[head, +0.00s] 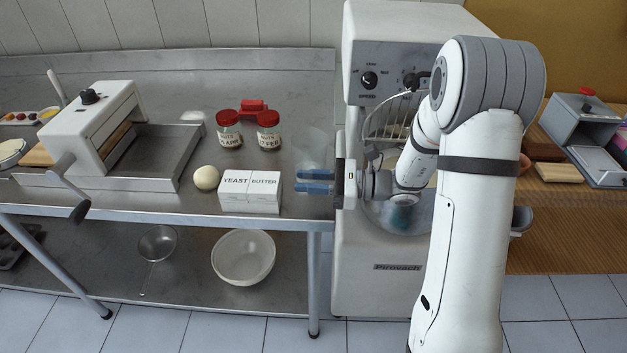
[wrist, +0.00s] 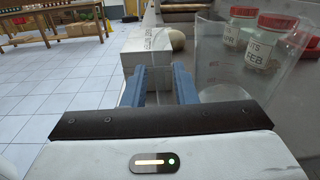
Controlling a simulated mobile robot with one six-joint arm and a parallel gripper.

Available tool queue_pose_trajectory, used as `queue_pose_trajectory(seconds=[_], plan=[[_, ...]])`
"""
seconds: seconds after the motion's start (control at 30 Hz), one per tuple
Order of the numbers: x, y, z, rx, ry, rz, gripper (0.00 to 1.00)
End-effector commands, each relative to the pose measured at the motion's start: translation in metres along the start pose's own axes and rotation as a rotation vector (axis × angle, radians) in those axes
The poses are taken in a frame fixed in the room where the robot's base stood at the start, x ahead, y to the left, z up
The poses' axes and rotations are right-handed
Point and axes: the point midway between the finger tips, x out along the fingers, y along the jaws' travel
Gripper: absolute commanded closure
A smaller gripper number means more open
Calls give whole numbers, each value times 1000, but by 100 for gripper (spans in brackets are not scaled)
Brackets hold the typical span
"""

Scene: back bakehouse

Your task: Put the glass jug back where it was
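The clear glass jug (head: 314,148) is faint in the head view. It appears to stand upright on the steel table near its right end, just behind my gripper. In the wrist view the jug (wrist: 228,62) rises close on the right, beside the right finger; whether they touch is unclear. My gripper (head: 304,181) points left over the table's right end. Any handle on the jug is hard to make out.
A white yeast and butter box (head: 250,193) stands just left of my fingertips, with a dough ball (head: 206,178) beside it. Two red-lidded jars (head: 268,131) stand behind. A dough sheeter (head: 88,128) is farther left. The mixer (head: 375,283) stands right of the table.

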Motion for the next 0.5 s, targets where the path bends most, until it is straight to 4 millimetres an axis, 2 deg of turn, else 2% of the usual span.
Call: queue_pose_trajectory(seconds=[0.33, 0.5], plan=[[0, 0, 4, -1, 0, 1, 70], [-22, -1, 2, -1, 0, -4, 70]])
